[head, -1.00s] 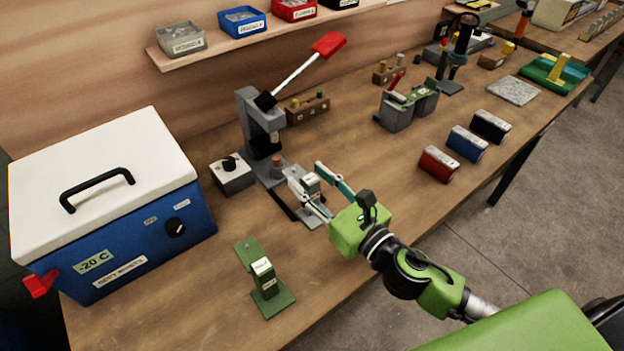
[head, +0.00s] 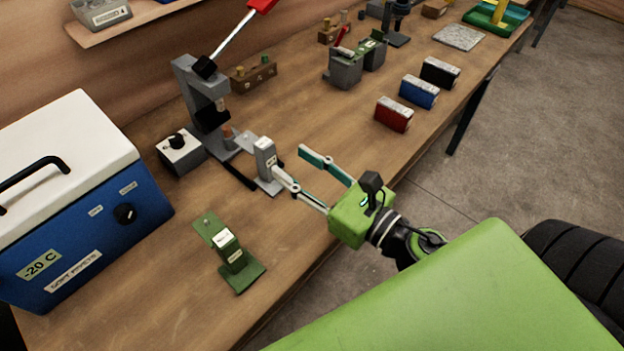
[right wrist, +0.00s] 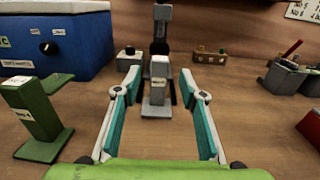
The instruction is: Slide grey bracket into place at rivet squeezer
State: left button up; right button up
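The grey bracket (head: 265,158) stands upright on the bench in front of the rivet squeezer (head: 197,105). Its flat plate reaches back toward the squeezer's base; whether it touches cannot be told. My right gripper (head: 289,161) is open and empty, on the near right side of the bracket. In the right wrist view, the grey bracket (right wrist: 158,88) shows centred between the spread fingertips of my right gripper (right wrist: 161,80), seemingly just beyond them. The squeezer (right wrist: 161,40) stands behind it. My left gripper is not in view.
A green bracket (head: 230,254) stands to the left near the bench front. A blue cool box (head: 85,225) and a grey knob box (head: 180,151) are at left. Red, blue and black blocks (head: 394,114) lie right. Bench surface between bracket and blocks is clear.

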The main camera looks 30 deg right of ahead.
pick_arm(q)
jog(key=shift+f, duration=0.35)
pick_arm(e)
jog(key=shift+v, duration=1.65)
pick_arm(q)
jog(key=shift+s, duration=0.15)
